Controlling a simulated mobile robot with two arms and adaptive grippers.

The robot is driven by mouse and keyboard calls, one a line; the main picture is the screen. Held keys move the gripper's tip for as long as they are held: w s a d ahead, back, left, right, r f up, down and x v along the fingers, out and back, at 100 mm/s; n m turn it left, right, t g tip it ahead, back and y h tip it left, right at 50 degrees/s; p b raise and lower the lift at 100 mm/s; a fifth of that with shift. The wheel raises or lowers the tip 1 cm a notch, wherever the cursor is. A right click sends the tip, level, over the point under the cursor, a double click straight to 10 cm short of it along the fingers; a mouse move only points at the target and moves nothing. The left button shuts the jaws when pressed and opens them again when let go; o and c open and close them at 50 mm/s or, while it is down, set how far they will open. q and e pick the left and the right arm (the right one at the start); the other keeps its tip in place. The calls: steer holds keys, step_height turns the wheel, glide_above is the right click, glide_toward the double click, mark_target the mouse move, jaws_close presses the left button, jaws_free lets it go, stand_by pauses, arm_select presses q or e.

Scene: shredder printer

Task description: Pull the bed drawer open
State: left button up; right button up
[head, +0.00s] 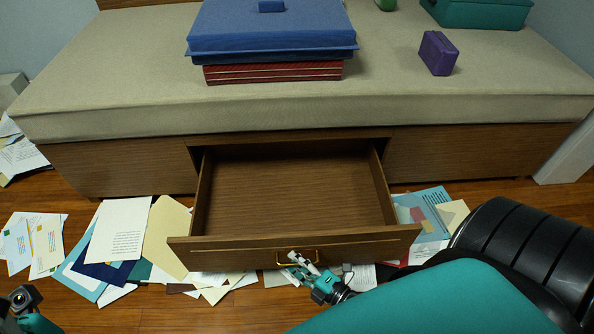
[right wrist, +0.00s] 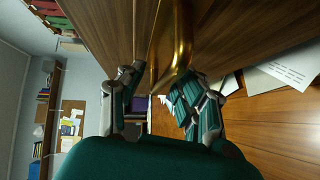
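The wooden bed drawer (head: 300,243) under the bed stands pulled well out, and its empty inside shows in the head view. Its brass handle (head: 312,251) is on the front panel. My right gripper (head: 303,266) is at this handle. In the right wrist view the brass handle (right wrist: 174,45) passes between the two fingers of my right gripper (right wrist: 160,92), which are drawn in close on either side of it. The exact contact at the fingertips is partly hidden. A small part of my left gripper (head: 24,300) shows at the lower left, away from the drawer; its fingers are not clear.
The bed (head: 120,75) carries a blue case (head: 270,30) on red books, a purple block (head: 438,53) and a teal box (head: 480,12). Papers (head: 120,228) lie on the wooden floor around and beneath the drawer. A white post (head: 568,158) stands at the right.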

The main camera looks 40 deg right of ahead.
steer(key=shift+s+f, duration=0.1)
steer(key=shift+s, duration=0.2)
steer(key=v, duration=0.7)
stand_by(0.3)
